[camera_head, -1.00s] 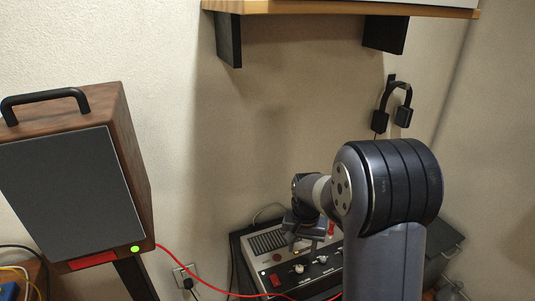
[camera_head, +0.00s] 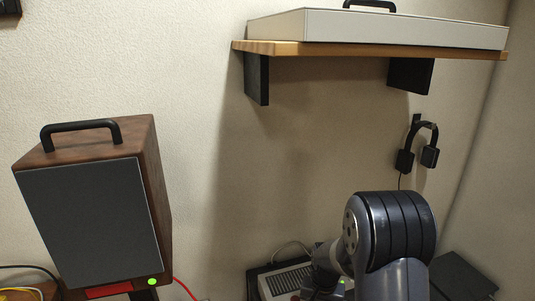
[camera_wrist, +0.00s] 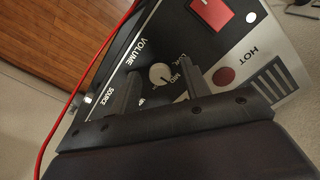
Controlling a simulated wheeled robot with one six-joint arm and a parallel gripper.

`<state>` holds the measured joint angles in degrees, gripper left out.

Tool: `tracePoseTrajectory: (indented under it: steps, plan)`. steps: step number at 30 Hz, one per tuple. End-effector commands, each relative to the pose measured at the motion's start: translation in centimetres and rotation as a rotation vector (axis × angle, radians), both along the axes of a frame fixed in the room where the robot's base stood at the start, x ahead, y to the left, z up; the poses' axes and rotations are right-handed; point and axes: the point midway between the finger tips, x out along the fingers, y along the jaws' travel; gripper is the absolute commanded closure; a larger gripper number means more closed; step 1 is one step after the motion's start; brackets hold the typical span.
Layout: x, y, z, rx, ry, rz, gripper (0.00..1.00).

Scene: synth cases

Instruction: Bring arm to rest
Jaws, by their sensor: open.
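My gripper (camera_wrist: 163,82) is open, with two dark fingers set apart over an amplifier-like panel (camera_wrist: 125,68) in the wrist view. A knob (camera_wrist: 160,73) on the panel shows between the fingers, with nothing seen held. I cannot tell how far the fingertips are from the panel. In the head view my arm comes up from the bottom right and bends down toward the panel (camera_head: 283,285), whose lower part is cut off by the frame edge. The fingers are not clear there.
A wooden speaker (camera_head: 90,215) stands left. A shelf (camera_head: 330,50) holding a flat pale case (camera_head: 380,28) is above, with headphones (camera_head: 429,156) hanging at its right. A red cable (camera_wrist: 85,75) runs past the panel. The wall between speaker and arm is bare.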

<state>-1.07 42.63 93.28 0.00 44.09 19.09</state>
Motion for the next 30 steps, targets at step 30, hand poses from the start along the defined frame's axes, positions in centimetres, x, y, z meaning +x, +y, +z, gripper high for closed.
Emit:
tracePoseTrajectory:
  steps: [30]
  plan:
    - [-0.1, 0.0, 4.4, 0.000, 0.005, -0.026, 0.55]
